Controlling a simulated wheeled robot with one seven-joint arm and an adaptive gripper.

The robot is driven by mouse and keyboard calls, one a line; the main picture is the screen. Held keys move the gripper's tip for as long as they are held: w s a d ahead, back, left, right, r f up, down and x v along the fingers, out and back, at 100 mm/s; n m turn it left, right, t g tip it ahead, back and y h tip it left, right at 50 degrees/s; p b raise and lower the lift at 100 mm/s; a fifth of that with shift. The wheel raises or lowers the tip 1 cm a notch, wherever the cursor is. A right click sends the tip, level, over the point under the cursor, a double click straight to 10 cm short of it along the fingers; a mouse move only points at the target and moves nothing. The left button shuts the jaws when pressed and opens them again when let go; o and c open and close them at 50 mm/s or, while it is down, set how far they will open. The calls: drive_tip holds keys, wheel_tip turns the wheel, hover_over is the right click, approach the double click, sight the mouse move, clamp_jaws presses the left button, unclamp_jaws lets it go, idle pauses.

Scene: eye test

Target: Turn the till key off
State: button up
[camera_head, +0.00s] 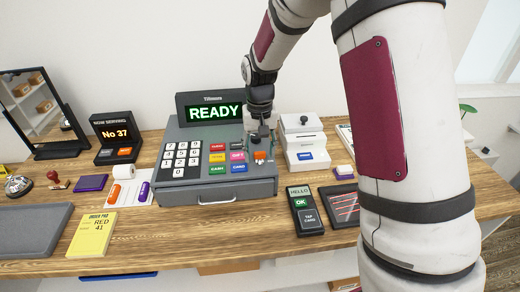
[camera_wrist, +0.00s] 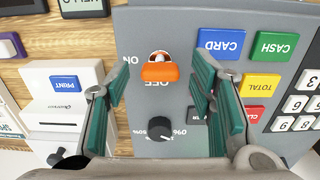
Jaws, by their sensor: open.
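The till (camera_head: 222,190) is a grey cash register on the wooden counter, with a lit green READY display (camera_head: 215,111). Its orange key (camera_wrist: 160,71) sits in a lock on the till's top panel, and also shows in the head view (camera_head: 260,156). The wrist view shows an ON mark left of the key and an OFF mark just below it, partly covered; I cannot tell which mark the key is set to. My gripper (camera_wrist: 158,75) is open above the panel, green-padded fingers on either side of the key, with gaps between.
A black knob (camera_wrist: 160,128) stands on the panel close to the key. Coloured buttons, including CARD (camera_wrist: 221,43), lie beside the right finger. A white printer (camera_head: 304,143) stands right of the till, with a card terminal (camera_head: 305,212) in front.

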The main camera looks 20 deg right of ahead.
drive_tip(key=shift+c, duration=0.2)
drive_tip(key=c, duration=1.1)
drive_tip(key=n, duration=0.4)
drive_tip(key=shift+n, duration=0.4)
drive_tip(key=n, duration=0.4)
drive_tip(key=shift+n, duration=0.3)
drive_tip(key=n+p, duration=0.1)
drive_tip(key=n, duration=0.3)
drive_tip(key=shift+n, duration=2.2)
